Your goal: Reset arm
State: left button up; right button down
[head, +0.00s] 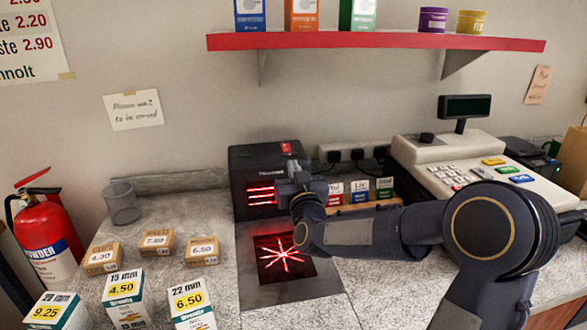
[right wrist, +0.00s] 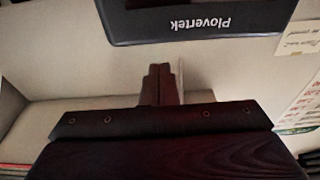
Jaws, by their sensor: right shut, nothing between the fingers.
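My right gripper (head: 293,167) is in front of the black scanner (head: 240,165) in the head view, with my arm reaching in from the right. In the right wrist view its two fingers (right wrist: 161,84) are together and hold nothing. A dark panel marked Plovertek (right wrist: 200,20) shows upside down above the fingers in that view. I cannot tell how far the fingers are from the scanner's face. My left gripper is in neither view.
The scanner's red-lit glass plate (head: 285,257) lies in the counter below my wrist. Small priced boxes (head: 155,243) and larger cartons (head: 123,300) stand at left, with a wire cup (head: 122,203). A cash register (head: 460,165) is at right; a red shelf (head: 375,41) hangs above.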

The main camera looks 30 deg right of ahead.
jog(key=s+a+f+g+y+p, duration=0.1)
jog(key=s+a+f+g+y, duration=0.2)
jog(key=s, duration=0.8)
jog(key=s+a+f+g+y+p, duration=0.1)
jog(key=s+a+f+g+y, duration=0.2)
jog(key=s, duration=0.9)
jog(key=s+a+f+n+g+y+p, duration=0.1)
jog(key=s+a+f+g+y+p, duration=0.1)
jog(key=s+g, duration=0.5)
jog(key=shift+s+a+f+y, duration=0.15)
jog(key=shift+s+a+f, duration=0.25)
jog(key=shift+s, duration=0.45)
jog(key=shift+s+a+f+y, duration=0.2)
jog(key=shift+s+a+f, duration=0.2)
jog(key=shift+s, duration=0.45)
jog(key=shift+s+a+f+y, duration=0.15)
jog(key=shift+s+a+f, duration=0.25)
jog(key=shift+s, duration=0.45)
jog(key=shift+s+f+g, duration=0.2)
jog(key=shift+s+g, duration=0.15)
jog(key=shift+g, duration=0.05)
jog(key=shift+d, duration=0.1)
